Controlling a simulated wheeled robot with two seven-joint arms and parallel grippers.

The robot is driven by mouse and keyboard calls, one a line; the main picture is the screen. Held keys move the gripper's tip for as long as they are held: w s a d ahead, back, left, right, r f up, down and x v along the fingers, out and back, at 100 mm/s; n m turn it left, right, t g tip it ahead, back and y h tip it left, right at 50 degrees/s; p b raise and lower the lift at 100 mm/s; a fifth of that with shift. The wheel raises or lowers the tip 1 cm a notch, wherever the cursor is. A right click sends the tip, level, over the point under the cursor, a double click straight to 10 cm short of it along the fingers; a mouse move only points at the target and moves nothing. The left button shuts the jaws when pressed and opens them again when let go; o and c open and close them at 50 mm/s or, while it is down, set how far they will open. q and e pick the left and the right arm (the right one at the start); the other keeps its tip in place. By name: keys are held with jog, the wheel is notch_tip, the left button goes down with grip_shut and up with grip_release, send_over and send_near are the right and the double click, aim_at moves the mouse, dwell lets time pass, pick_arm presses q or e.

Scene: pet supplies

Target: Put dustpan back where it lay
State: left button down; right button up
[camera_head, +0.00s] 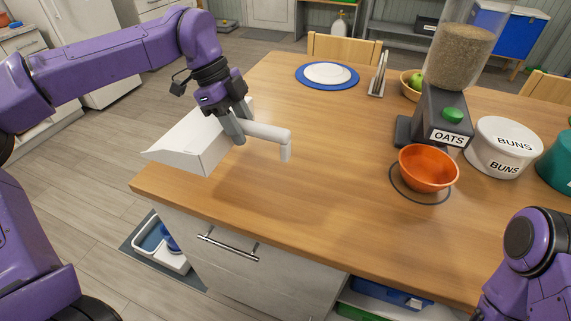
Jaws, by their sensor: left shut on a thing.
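A white dustpan (196,139) is held by my left gripper (236,132), which is shut on it where the handle meets the pan. The dustpan is above the left front corner of the wooden table (310,190), its pan overhanging the left edge and its handle pointing right. A shadow on the tabletop below it suggests it is raised. My right arm shows at the lower right; its gripper is out of view.
An orange bowl (428,168) stands before the oats dispenser (443,112). A white buns container (503,147) and a green container (556,161) are right of it. A plate (327,73) lies on a blue mat at the back. The table's middle is clear. A tray (160,243) is on the floor at the left.

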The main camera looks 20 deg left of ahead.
aim_at(268, 136)
pick_arm(q)
jog(key=d, duration=0.1)
jog(key=d+f, duration=0.1)
jog(key=d, duration=0.1)
jog(key=w+d+f+p, duration=0.1)
jog(key=d, duration=0.1)
jog(key=shift+d, duration=0.25)
jog(key=d+f, duration=0.2)
jog(key=w+d+f+p, duration=0.1)
jog(key=d+f, duration=0.1)
jog(key=f, duration=0.1)
jog(key=shift+w+d+f, duration=0.1)
jog(key=shift+w+f, duration=0.1)
jog(key=shift+f, duration=0.05)
jog(key=f, duration=0.3)
jog(key=shift+d+f+p, duration=0.3)
jog(key=shift+f+p, duration=0.05)
jog(key=shift+f, duration=0.05)
jog(key=c, duration=1.1)
grip_release()
jog(key=shift+f, duration=0.1)
jog(key=shift+c, duration=0.2)
jog(key=o, duration=0.4)
